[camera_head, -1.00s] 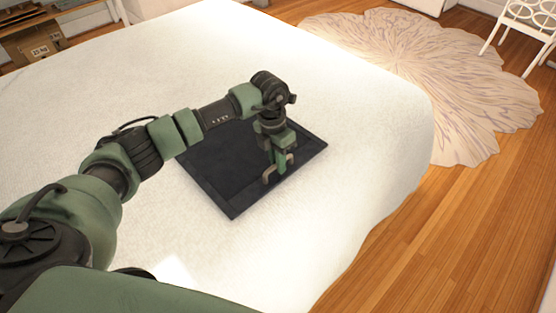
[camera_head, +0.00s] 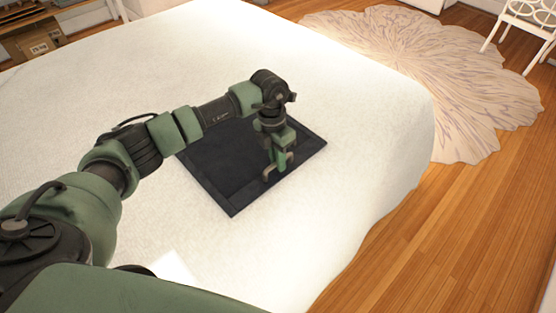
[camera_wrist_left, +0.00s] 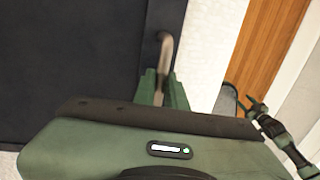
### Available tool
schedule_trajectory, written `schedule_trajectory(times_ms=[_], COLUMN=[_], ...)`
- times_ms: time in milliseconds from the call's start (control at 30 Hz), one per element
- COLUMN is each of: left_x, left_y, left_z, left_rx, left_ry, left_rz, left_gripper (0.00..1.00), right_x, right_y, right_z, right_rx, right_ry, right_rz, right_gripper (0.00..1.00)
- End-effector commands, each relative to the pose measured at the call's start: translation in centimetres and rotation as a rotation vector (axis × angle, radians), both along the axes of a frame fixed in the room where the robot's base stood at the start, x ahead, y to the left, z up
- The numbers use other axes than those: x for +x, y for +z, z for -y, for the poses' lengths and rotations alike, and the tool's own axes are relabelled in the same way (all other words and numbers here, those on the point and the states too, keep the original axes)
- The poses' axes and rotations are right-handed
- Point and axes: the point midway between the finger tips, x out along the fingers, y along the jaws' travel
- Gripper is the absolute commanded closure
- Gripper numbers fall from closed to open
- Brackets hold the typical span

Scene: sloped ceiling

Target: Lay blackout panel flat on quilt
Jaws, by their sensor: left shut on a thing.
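The blackout panel (camera_head: 222,168) is a dark, square, framed sheet. It lies low over the white quilt (camera_head: 390,120) near the bed's right side and looks about level; I cannot tell whether all of it touches the quilt. My left gripper (camera_head: 277,172) points down at the panel's right part and is shut on it. In the left wrist view the gripper (camera_wrist_left: 163,75) is at the edge of the dark panel (camera_wrist_left: 70,60), with white quilt (camera_wrist_left: 210,55) beyond. My arm hides part of the panel's far side.
Bare quilt surrounds the panel. The bed's edge drops to the wooden floor (camera_head: 450,240) at the right. A pale round rug (camera_head: 420,70) and a white chair (camera_head: 525,25) are beyond it. A cardboard box (camera_head: 38,46) sits on a shelf at the far left.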

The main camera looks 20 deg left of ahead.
Motion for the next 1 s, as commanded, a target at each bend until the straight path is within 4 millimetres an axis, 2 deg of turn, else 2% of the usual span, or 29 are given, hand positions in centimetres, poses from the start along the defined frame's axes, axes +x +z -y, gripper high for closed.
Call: schedule_trajectory(times_ms=[267, 300, 367, 767, 867, 1000], left_x=[-0.1, -0.1, -0.1, -0.1, 0.0, 0.1], left_y=[-0.4, -0.4, -0.4, 0.1, 1.1, 3.4], left_z=[0.0, 0.0, 0.0, 0.0, -0.1, -0.4], left_rx=[0.002, 0.002, 0.002, 0.0, 0.001, 0.001], left_ry=[0.001, 0.001, 0.001, 0.0, 0.0, 0.001], left_rz=[-0.002, -0.002, -0.002, -0.003, -0.002, 0.0], left_gripper=[1.0, 0.77, 0.62, 0.62, 0.62, 0.62], right_x=[0.0, 0.0, 0.0, 0.0, 0.0, 0.0], right_y=[-0.1, -0.1, -0.1, 0.2, 0.9, 2.5], right_z=[0.1, 0.1, 0.1, 0.2, 0.2, 0.2], right_rx=[-0.001, -0.001, -0.002, -0.002, -0.003, -0.003], right_ry=[0.0, 0.0, 0.0, 0.0, 0.0, 0.0], right_rz=[0.0, 0.0, 0.0, -0.001, 0.0, 0.001], right_gripper=[0.5, 0.5, 0.5, 0.5, 0.5, 0.5])
